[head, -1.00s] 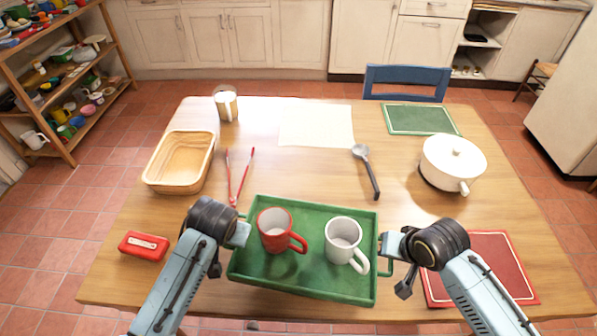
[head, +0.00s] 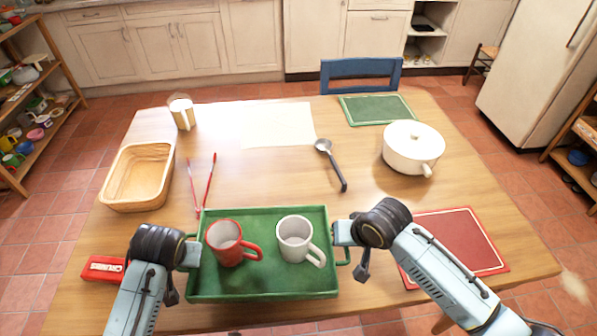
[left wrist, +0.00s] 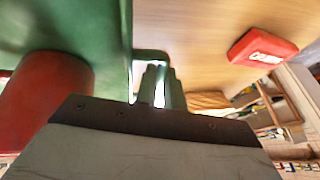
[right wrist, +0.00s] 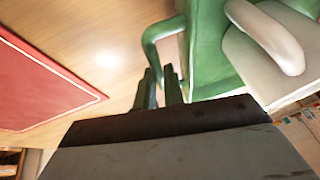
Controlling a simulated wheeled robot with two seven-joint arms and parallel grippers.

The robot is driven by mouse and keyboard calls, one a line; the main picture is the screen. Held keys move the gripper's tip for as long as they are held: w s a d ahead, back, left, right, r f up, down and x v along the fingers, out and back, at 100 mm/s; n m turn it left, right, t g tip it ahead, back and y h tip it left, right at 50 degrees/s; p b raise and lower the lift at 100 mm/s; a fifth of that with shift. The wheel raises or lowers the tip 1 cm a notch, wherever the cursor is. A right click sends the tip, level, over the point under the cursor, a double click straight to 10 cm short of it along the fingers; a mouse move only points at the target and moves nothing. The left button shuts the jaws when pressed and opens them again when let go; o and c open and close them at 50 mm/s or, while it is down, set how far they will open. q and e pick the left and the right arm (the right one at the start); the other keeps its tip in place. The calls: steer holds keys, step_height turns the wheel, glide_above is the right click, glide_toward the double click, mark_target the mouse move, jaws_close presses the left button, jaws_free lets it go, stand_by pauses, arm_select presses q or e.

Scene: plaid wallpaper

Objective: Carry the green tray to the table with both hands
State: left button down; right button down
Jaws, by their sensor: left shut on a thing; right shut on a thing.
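The green tray (head: 270,283) is in the lower middle of the head view, over the near part of the wooden table (head: 250,175). A red mug (head: 224,243) and a white mug (head: 294,238) stand upright in it. My left gripper (head: 192,255) is shut on the tray's left handle. The left wrist view shows its fingers (left wrist: 158,88) at that handle. My right gripper (head: 342,236) is shut on the tray's right handle, which shows in the right wrist view (right wrist: 150,45). I cannot tell whether the tray's underside touches the table.
A wooden basket (head: 138,178), red tongs (head: 203,185), a ladle (head: 331,165) and a white pot (head: 412,148) stand or lie beyond the tray. A red mat (head: 455,245) lies to its right. A red box (head: 103,268) is close to my left arm.

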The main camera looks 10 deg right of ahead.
stand_by(0.4)
